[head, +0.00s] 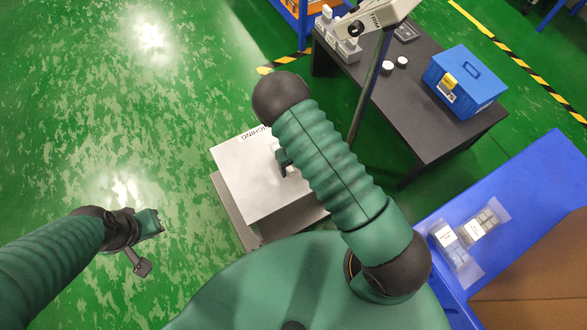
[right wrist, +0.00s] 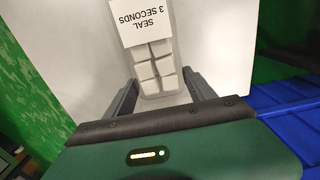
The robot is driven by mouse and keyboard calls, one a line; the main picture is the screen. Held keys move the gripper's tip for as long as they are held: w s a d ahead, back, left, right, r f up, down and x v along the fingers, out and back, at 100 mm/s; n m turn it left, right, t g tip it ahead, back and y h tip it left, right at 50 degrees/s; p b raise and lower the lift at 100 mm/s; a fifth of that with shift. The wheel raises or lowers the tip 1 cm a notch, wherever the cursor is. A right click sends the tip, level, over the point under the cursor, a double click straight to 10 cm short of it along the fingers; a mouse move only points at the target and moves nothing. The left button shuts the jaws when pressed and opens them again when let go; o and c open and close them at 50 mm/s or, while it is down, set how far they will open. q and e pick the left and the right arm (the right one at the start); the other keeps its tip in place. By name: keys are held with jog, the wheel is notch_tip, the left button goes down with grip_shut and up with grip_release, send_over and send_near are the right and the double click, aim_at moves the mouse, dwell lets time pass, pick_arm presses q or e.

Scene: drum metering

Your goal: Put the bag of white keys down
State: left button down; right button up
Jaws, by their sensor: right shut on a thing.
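The bag of white keys (right wrist: 156,66) shows in the right wrist view as a clear strip of white blocks between the two dark fingers of my right gripper (right wrist: 163,95). The gripper is shut on it. A white label reading "SEAL 3 SECONDS" (right wrist: 142,20) lies at its far end; I cannot tell if it belongs to the bag. In the head view only a dark bit of the right gripper (head: 284,160) shows past my forearm, over a pale box marked "WEIGHING" (head: 245,172); the bag is hidden there. My left gripper (head: 148,243) is over the floor at lower left.
Two clear bags of keys, one labelled (head: 450,246) and one beside it (head: 484,222), lie on the blue table (head: 530,180) at right, near a brown carton (head: 540,265). A dark table (head: 435,128) holds a blue toolbox (head: 466,84). Green floor at left is clear.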

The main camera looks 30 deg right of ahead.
notch_tip(320, 180, down, 2)
jog(key=shift+s+d+f, duration=0.1)
jog(key=shift+f, duration=0.2)
jog(key=shift+c, duration=0.9)
pick_arm(q)
jog(key=shift+f, duration=0.45)
pick_arm(e)
jog(key=o, duration=1.7)
